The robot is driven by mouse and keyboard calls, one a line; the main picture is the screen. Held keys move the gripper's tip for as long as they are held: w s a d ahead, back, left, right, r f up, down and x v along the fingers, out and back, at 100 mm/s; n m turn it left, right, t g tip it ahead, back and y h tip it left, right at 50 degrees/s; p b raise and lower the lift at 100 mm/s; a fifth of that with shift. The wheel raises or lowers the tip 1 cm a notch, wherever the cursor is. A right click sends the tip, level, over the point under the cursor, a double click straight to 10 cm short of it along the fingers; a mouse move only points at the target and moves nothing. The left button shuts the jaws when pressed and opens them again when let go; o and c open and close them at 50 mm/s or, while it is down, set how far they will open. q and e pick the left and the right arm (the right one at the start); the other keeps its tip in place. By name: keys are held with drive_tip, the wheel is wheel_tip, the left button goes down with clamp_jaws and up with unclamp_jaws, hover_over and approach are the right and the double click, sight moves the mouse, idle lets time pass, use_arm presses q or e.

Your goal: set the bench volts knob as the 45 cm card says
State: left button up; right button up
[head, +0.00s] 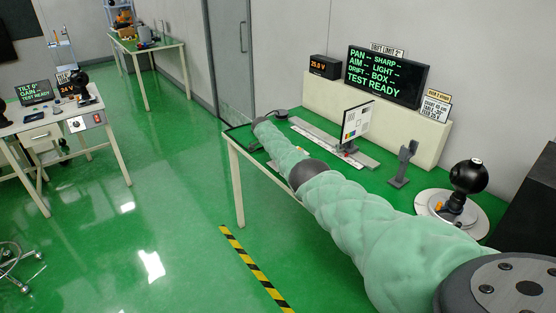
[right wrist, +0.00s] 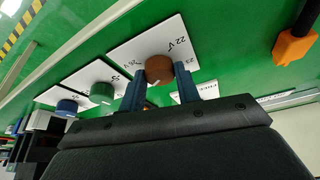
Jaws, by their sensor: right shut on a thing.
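In the right wrist view, my right gripper (right wrist: 158,80) is shut on a round brown knob (right wrist: 158,66), one finger on each side. The knob sits on a white plate (right wrist: 125,50) with volt figures around it; a pale mark shows at its lower edge. An orange readout (head: 325,67) on the bench's back ledge shows 25.0 V. A small white card (head: 435,107) right of the big screen seems to say chart 45 cm and feed 25 V; its print is tiny. My right arm crosses the head view, hiding the knob. My left gripper is out of view.
A green knob (right wrist: 102,94) and a blue knob (right wrist: 67,107) stand beside the brown one. On the bench are a chart panel (head: 355,122) on a rail, a grey stand (head: 403,165) and a black ball camera (head: 468,176). The screen (head: 386,76) reads TEST READY.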

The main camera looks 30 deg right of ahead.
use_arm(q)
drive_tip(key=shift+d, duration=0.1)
use_arm(e)
drive_tip(key=o, duration=1)
drive_tip(key=shift+w+a+r, duration=0.1)
drive_tip(key=shift+a+r, duration=0.15)
drive_tip(key=shift+r, duration=0.3)
drive_tip(key=v, duration=0.3)
drive_tip(key=shift+a+r, duration=0.1)
drive_tip(key=shift+r, duration=0.05)
drive_tip(key=shift+b+v, duration=0.35)
drive_tip(key=shift+v, duration=0.65)
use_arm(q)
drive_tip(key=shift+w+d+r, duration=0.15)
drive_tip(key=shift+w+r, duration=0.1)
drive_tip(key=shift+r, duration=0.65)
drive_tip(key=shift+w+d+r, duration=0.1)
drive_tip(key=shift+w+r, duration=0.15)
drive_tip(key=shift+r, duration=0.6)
use_arm(e)
drive_tip(key=shift+a+r, duration=0.2)
drive_tip(key=shift+r, duration=0.4)
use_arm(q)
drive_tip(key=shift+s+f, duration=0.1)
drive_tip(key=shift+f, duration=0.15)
use_arm(e)
drive_tip(key=shift+w, duration=0.1)
